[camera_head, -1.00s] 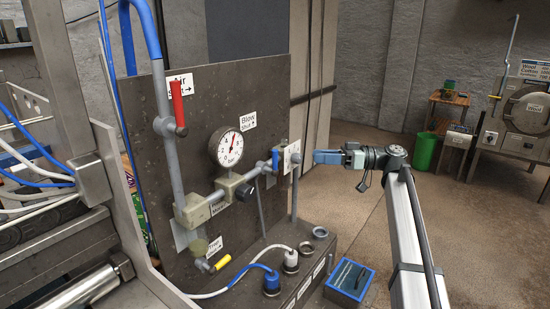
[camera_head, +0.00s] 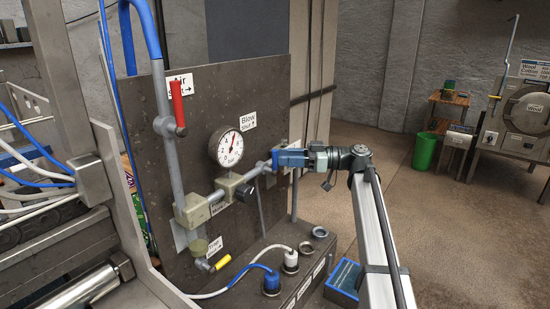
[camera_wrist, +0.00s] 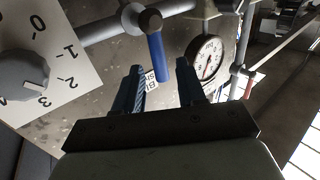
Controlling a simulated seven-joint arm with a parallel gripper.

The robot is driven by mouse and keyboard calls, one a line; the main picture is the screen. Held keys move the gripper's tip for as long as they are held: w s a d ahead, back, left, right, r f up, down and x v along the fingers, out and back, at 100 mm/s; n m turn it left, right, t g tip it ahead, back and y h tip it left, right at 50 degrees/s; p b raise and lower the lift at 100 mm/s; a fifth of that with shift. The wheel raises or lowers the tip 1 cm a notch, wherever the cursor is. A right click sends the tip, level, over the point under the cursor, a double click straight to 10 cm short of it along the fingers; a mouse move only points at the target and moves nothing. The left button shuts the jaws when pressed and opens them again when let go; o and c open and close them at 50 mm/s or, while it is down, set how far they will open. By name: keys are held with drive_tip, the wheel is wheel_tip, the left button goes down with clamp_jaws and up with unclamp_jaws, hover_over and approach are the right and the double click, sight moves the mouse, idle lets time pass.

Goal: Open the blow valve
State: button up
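The blow valve has a blue lever handle (camera_wrist: 157,56) on a grey pipe, hanging from a dark round hub in the wrist view. My gripper (camera_wrist: 161,70) is open, with one blue finger on each side of the lever's free end. I cannot tell whether either finger touches it. The "Blow Shut" label (camera_head: 248,122) has an upward arrow and is on the panel above.
A dark panel (camera_head: 205,115) carries a pressure gauge (camera_head: 226,148), a red air lever (camera_head: 178,108) and a black knob (camera_head: 246,193). A yellow-handled valve (camera_head: 221,262) is low down. A numbered dial (camera_wrist: 22,75) is close at left in the wrist view.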

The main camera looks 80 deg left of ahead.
sight(275, 169)
drive_tip(key=shift+s+a, duration=0.2)
drive_tip(key=shift+s, duration=0.75)
drive_tip(key=shift+s+a, duration=0.15)
drive_tip(key=shift+s, duration=0.8)
drive_tip(key=shift+c, duration=0.5)
clamp_jaws()
